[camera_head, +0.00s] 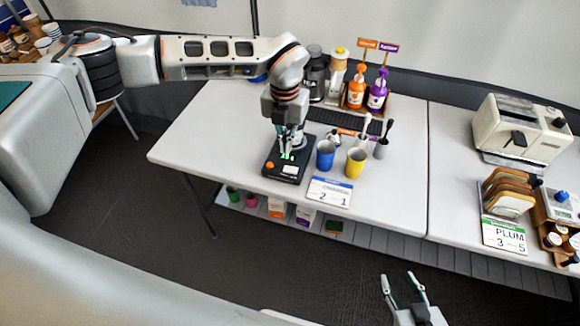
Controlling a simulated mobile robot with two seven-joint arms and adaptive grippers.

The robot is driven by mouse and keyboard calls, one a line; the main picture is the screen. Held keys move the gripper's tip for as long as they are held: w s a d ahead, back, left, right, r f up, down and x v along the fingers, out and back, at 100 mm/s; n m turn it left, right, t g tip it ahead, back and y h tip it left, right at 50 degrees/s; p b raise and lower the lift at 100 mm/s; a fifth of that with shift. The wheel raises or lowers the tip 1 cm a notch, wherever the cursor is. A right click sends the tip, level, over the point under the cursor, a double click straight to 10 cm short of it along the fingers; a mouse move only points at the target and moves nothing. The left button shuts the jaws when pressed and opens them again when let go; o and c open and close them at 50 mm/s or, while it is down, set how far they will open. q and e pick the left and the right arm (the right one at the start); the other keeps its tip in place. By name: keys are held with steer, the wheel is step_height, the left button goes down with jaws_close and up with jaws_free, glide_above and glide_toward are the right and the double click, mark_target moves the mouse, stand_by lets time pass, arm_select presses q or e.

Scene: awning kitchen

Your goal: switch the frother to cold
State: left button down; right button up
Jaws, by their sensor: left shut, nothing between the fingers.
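The frother, as far as I can tell, is the dark unit with a black base (270,176) near the front edge of the white table. Its top shows an orange knob or button at the left, a white label and small green lights. My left gripper (291,152) points down over the base, its fingers shut and empty, close to the green lights. I cannot tell whether the fingertips touch it. The gripper hides part of the unit's back. My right gripper (400,284) is open and empty, low in front of the table.
A blue cup (325,155) and a yellow cup (355,163) stand right of the base, behind a blue-and-white card (330,191). Orange and purple bottles (376,97) stand behind. A toaster (520,130) and bread rack (508,192) are at the right. The table's left part is clear.

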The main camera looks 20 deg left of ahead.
arm_select(q)
steer(key=shift+r+p, duration=0.55)
steer(key=shift+r, duration=0.5)
steer(key=shift+r+p, duration=0.45)
steer(key=shift+r, duration=0.7)
stand_by(0.5)
